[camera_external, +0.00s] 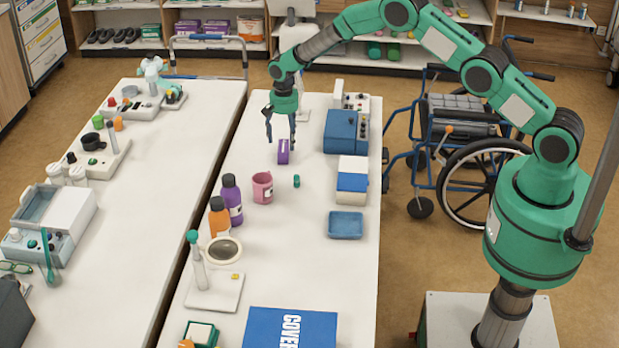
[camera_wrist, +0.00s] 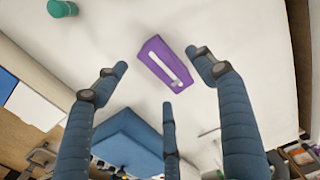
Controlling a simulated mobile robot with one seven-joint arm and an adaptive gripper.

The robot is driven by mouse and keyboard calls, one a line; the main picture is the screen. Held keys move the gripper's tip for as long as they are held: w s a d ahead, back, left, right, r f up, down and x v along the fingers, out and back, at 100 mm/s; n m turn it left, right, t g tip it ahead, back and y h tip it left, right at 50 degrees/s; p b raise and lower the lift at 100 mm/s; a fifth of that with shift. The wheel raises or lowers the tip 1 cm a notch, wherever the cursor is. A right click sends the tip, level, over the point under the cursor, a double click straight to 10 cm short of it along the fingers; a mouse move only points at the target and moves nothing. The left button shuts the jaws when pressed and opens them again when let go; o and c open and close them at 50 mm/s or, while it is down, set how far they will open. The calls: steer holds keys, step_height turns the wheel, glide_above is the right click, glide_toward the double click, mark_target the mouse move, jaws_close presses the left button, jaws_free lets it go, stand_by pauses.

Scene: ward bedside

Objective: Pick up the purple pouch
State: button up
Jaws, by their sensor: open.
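The purple pouch (camera_external: 283,152) stands on the white table in the external view, just below my gripper (camera_external: 281,132). In the wrist view the pouch (camera_wrist: 165,64) has a white stripe on its face and lies between and beyond the fingertips of my gripper (camera_wrist: 163,80). The fingers are spread and empty, with a gap of table visible around the pouch. I cannot tell exactly how far the fingertips are above it.
A blue box-shaped device (camera_external: 341,131) stands right of the pouch. A pink mug (camera_external: 262,187), a small green item (camera_external: 297,181), a purple bottle (camera_external: 232,200) and a white-and-blue box (camera_external: 352,180) stand nearer the camera. A blue tray (camera_external: 345,225) lies on the table.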

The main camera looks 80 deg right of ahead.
mark_target(286, 147)
steer(key=shift+f, duration=0.15)
steer(key=shift+s+d+f, duration=0.1)
steer(key=shift+s+f, duration=0.05)
steer(key=shift+f, duration=2.3)
steer(key=c, duration=1.3)
steer(key=shift+r, duration=0.1)
steer(key=shift+r, duration=1.5)
steer(key=shift+s+r, duration=0.15)
steer(key=shift+r, duration=0.1)
steer(key=s+a, duration=0.2)
steer(key=s, duration=0.2)
steer(key=s+a+r, duration=0.1)
steer(key=s+a, duration=0.1)
steer(key=s, duration=0.3)
steer(key=s+a, duration=0.2)
steer(key=s, duration=0.3)
steer(key=shift+a+r, duration=0.2)
steer(key=shift+a, duration=0.2)
